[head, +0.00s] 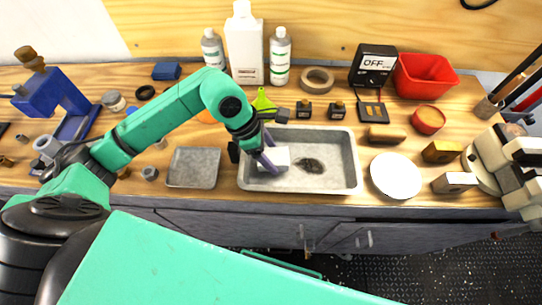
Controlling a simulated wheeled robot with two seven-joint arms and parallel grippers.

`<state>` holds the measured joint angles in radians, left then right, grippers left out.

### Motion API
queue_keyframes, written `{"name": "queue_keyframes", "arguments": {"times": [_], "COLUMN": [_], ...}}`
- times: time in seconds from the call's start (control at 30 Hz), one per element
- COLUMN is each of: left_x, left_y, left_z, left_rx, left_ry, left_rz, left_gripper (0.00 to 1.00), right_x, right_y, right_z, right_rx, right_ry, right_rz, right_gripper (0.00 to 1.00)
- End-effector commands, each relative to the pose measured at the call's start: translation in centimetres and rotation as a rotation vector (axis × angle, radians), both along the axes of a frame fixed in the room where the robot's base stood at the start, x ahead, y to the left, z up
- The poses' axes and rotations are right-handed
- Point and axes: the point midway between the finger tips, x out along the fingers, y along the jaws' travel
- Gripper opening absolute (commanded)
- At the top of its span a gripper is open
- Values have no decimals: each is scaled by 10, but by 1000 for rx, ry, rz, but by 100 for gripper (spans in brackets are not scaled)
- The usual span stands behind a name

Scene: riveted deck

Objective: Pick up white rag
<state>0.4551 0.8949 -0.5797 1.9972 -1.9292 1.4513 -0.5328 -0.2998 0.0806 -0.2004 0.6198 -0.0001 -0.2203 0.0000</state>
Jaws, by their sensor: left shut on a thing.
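The white rag (277,156) is in the left part of the grey metal basin (330,182) on the workbench. My left gripper (268,163) reaches into the basin from the upper left. Its purple fingers are shut on the white rag, and they hide part of it. I cannot tell whether the rag touches the basin floor. My right gripper does not show.
A dark crumpled thing (312,165) lies in the basin. A grey tray (194,167) is to its left, a white plate (396,175) to its right. Bottles (280,56), a tape roll (317,79) and a red bin (424,77) stand behind.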

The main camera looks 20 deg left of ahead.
Motion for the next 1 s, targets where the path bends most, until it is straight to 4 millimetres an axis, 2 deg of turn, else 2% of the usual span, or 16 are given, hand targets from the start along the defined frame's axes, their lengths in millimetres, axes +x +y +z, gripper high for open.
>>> {"name": "queue_keyframes", "arguments": {"times": [0.17,0.4,0.6,0.8,1.0], "left_x": [2,1,0,0,-1], "left_y": [0,0,0,0,0], "left_z": [39,114,163,185,188], "left_rx": [-1,-1,1,1,1], "left_ry": [-10,-10,-6,-1,0], "left_rz": [-2,-1,-1,0,0], "left_gripper": [20,20,20,20,20], "right_x": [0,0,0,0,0], "right_y": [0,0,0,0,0], "right_z": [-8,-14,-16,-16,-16], "right_rx": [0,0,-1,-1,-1], "right_ry": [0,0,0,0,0], "right_rz": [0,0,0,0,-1], "right_gripper": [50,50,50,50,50]}}
